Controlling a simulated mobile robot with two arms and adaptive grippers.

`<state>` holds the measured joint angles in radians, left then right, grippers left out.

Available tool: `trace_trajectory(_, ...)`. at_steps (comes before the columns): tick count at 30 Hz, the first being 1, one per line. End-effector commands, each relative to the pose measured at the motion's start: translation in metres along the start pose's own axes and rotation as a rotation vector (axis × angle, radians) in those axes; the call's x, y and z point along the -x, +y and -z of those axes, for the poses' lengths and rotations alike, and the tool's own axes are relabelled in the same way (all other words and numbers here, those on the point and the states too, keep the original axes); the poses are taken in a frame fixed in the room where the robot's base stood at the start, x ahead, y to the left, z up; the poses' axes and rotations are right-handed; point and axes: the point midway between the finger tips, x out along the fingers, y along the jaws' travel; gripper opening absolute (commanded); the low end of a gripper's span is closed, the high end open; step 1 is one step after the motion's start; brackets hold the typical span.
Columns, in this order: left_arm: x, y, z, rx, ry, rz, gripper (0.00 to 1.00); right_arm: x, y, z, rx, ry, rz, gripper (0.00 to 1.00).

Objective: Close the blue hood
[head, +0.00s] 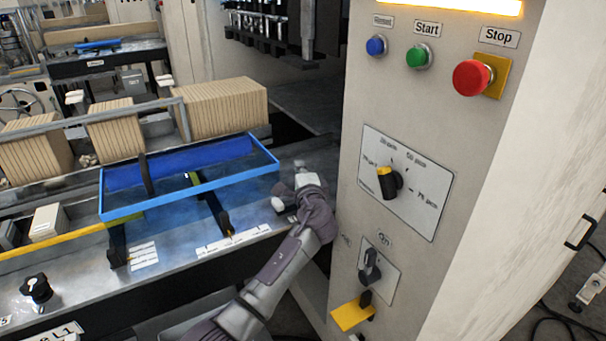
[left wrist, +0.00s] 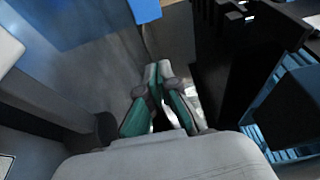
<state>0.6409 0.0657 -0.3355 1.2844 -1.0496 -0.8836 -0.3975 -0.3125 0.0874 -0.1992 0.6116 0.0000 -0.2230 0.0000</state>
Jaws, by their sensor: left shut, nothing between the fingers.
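The blue hood (head: 190,195), a clear panel in a bright blue frame, is over the metal machine bed left of the control cabinet. Its frame is raised above the bed on dark arms. My left gripper (head: 302,176) is just right of the hood's right end, apart from it, between the hood and the cabinet. In the left wrist view the fingers (left wrist: 159,72) are together with nothing between them. A piece of blue (left wrist: 145,10) shows at the top there, probably the hood's frame. My right gripper is not in view.
The control cabinet (head: 440,240) stands close on the right, with a red stop button (head: 473,77), a rotary knob (head: 388,183) and a yellow-tagged switch (head: 352,314). Stacks of brown cardboard (head: 222,107) stand behind the hood. A black knob (head: 36,289) is at the bed's front left.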

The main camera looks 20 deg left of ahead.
Motion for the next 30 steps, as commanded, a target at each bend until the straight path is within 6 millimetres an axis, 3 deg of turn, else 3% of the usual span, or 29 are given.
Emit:
trace_trajectory(2,-0.013,-0.003,-0.001,-0.002,-0.001,0.0,0.0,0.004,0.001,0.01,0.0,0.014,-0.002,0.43)
trace_trajectory(8,-0.001,-0.003,-0.026,-0.001,0.0,-0.001,0.0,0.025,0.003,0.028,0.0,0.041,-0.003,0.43)
trace_trajectory(19,0.004,0.0,-0.038,0.001,0.0,0.0,0.0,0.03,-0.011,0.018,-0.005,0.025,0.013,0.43)
trace_trajectory(30,-0.002,0.001,-0.048,-0.001,-0.002,0.0,0.0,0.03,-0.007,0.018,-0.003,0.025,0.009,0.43)
